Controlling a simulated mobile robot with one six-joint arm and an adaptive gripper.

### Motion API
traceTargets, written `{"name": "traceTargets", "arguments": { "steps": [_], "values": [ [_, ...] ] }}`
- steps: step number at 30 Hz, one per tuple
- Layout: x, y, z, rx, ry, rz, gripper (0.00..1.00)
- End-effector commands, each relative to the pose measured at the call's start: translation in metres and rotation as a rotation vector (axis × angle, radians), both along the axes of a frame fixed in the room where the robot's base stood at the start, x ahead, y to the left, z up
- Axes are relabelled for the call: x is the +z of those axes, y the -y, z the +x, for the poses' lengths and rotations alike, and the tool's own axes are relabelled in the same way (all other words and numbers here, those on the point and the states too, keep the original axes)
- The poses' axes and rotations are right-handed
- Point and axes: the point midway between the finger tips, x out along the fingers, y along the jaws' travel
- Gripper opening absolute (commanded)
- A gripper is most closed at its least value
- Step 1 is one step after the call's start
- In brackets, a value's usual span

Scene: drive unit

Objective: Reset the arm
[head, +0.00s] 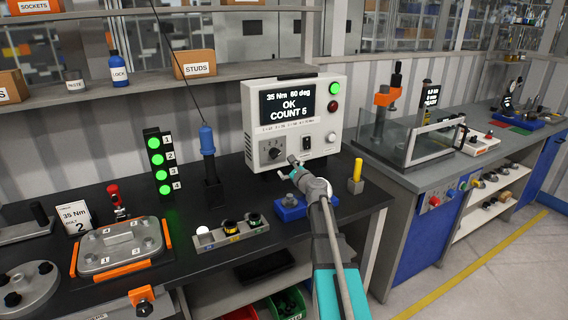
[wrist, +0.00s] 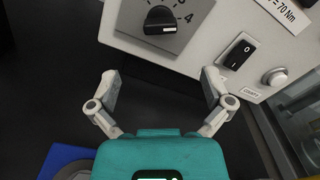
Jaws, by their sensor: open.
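My gripper (head: 294,168) is at the end of my raised arm, in front of the lower part of the white controller box (head: 230,125). In the wrist view my gripper (wrist: 160,86) is open, with its two fingers spread wide and nothing between them. The box's black dial knob (wrist: 160,20) and rocker switch (wrist: 239,51) lie just beyond the fingertips, apart from them. The box's screen reads "35 Nm 60 deg OK COUNT 5", and a green lamp (head: 334,88) is lit.
A blue fixture (head: 290,213) sits on the bench below my gripper, with a yellow-topped post (head: 357,172) to its right. A blue-handled tool (head: 207,140) hangs on a cable at left. A silver cover (head: 118,246) and a lit green light stack (head: 157,160) stand further left.

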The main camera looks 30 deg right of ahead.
Motion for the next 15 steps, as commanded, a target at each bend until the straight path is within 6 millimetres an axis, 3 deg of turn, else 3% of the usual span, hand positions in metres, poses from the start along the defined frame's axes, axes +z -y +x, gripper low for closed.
{"name": "traceTargets", "arguments": {
  "steps": [4,15],
  "values": [
    [0.0000,0.0003,-0.0097,0.000,0.000,0.000,1.00],
    [0.0000,0.0006,-0.0106,0.000,0.000,0.000,1.00]
  ]
}}
